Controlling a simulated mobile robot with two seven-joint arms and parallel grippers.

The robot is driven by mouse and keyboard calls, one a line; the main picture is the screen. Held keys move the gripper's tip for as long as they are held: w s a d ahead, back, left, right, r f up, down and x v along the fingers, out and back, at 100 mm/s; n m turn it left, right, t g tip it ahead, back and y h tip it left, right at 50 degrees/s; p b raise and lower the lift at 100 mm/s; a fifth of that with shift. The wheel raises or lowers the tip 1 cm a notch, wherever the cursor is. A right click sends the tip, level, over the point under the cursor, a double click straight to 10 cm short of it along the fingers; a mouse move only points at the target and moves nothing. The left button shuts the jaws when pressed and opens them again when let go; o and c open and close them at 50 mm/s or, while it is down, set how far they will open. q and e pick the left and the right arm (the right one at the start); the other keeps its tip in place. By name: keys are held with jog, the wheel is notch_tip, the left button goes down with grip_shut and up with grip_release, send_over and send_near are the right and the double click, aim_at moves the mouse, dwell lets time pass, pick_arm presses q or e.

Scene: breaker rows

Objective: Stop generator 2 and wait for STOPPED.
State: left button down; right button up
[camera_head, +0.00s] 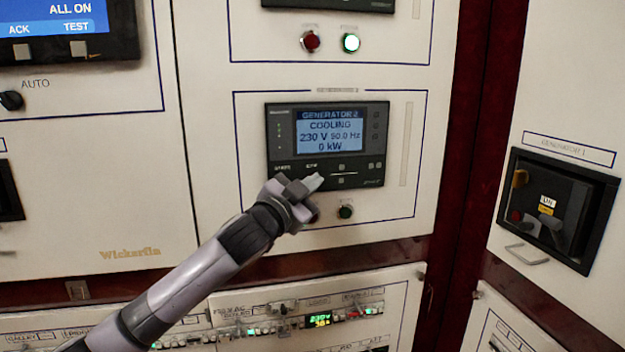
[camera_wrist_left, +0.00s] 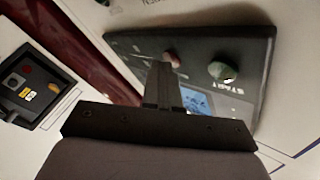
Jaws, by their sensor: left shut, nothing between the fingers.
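The generator 2 controller (camera_head: 327,145) is a dark panel unit; its lit screen (camera_head: 330,133) reads GENERATOR 2, COOLING, 230 V, 50.0 Hz, 0 kW. Below it are a green button (camera_head: 345,211) and a red button (camera_head: 313,213), the red one partly hidden by my gripper. My left gripper (camera_head: 314,184) is shut and empty, in front of the controller's lower edge. I cannot tell whether it touches anything. My right gripper is not in view.
A breaker row (camera_head: 300,318) runs along the bottom. The space before the panel right of my arm is clear.

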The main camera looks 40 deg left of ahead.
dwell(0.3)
pick_arm(q)
jog(key=shift+s+d, duration=0.55)
jog(key=shift+d, duration=0.05)
jog(key=shift+s+d+p, duration=0.35)
jog(key=shift+s+d, duration=1.25)
jog(key=shift+d, duration=0.3)
jog(key=s+d+f+n+g+h+p, duration=0.1)
jog(key=s+d+f+g, duration=0.2)
jog(key=f, duration=0.7)
jog(key=s+d+f+g+h+p, duration=0.1)
jog(key=s+d+f, duration=0.3)
jog(key=f, duration=0.6)
jog(key=s+d+f+n+g+h+p, duration=0.1)
jog(key=s+d+f+g, duration=0.3)
jog(key=f, duration=0.6)
jog(key=s+d+f+n+g+p, duration=0.1)
jog(key=s+d+f+n, duration=0.1)
jog(key=s+f, duration=0.7)
jog(key=s, duration=0.4)
jog(key=shift+d+f+h, duration=0.15)
jog(key=shift+h, duration=0.15)
